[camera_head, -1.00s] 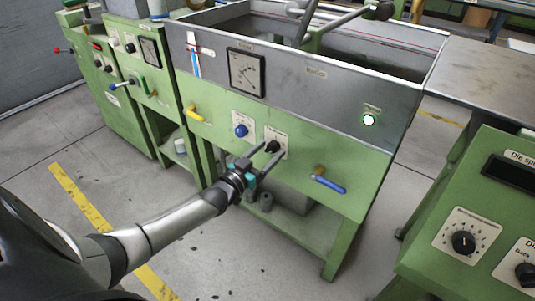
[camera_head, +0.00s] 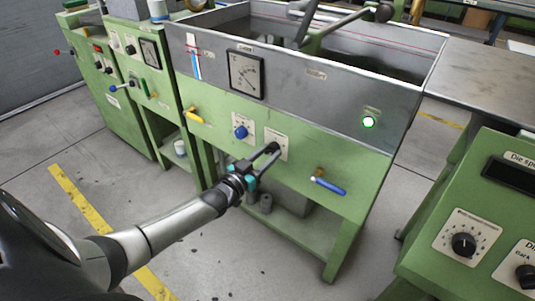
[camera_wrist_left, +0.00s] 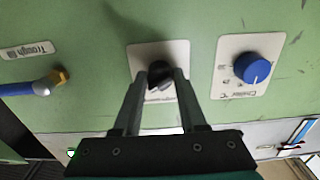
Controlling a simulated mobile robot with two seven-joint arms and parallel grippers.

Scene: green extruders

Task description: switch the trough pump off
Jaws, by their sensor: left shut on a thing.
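The black knob (camera_wrist_left: 158,70) sits on a pale plate (camera_wrist_left: 177,52) on the green front panel of the trough machine. My left gripper (camera_head: 270,150) is at this knob, its fingers closed onto the knob's two sides; the wrist view shows the fingertips (camera_wrist_left: 166,76) there. The fingers hide part of the knob and of the plate's lettering, so its pointer setting cannot be read. A round green lamp (camera_head: 368,122) on the grey trough wall is lit. My right gripper is not in view.
A blue knob (camera_head: 241,132) labelled Chiller °C is beside the black knob. A blue-handled valve (camera_head: 329,186) is to its right and a yellow handle (camera_head: 194,116) to its left. A green console (camera_head: 470,215) stands at the right front.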

